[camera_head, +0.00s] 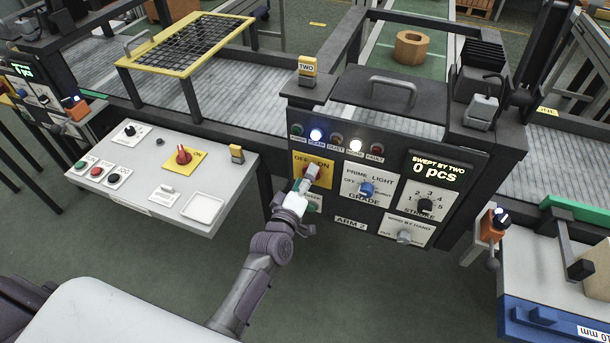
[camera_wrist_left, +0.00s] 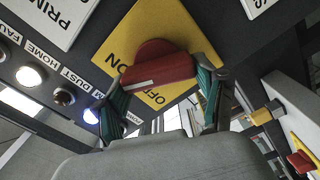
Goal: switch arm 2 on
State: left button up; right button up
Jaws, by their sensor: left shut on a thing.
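The ARM 2 panel (camera_head: 355,225) faces me near the middle of the head view. Its yellow OFF/ON plate (camera_head: 325,171) is at the panel's upper left. In the left wrist view the plate (camera_wrist_left: 135,35) carries a red rotary knob (camera_wrist_left: 158,70) with a white mark. My left gripper (camera_head: 311,176) is at this plate, shut on the red knob, with a green-padded finger on each side. The gripper hides most of the knob in the head view. I cannot tell for sure which label the knob points to. My right gripper is not in view.
A row of lamps (camera_head: 337,141) runs above the plate, two of them lit. A blue knob (camera_head: 366,189), a black knob (camera_head: 425,206) and a grey knob (camera_head: 404,237) sit to the right. A grey console (camera_head: 135,190) with a red knob stands to the left.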

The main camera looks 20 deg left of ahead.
pick_arm(q)
jog(key=shift+d+m+p, duration=0.1)
jog(key=shift+m+p, duration=0.45)
jog(key=shift+m, duration=1.25)
jog(key=o, duration=1.1)
jog(key=shift+o, duration=0.2)
jog(key=shift+s, duration=0.15)
jog(key=s, duration=1.1)
jog(key=shift+s+a, duration=0.2)
jog(key=shift+s, duration=0.2)
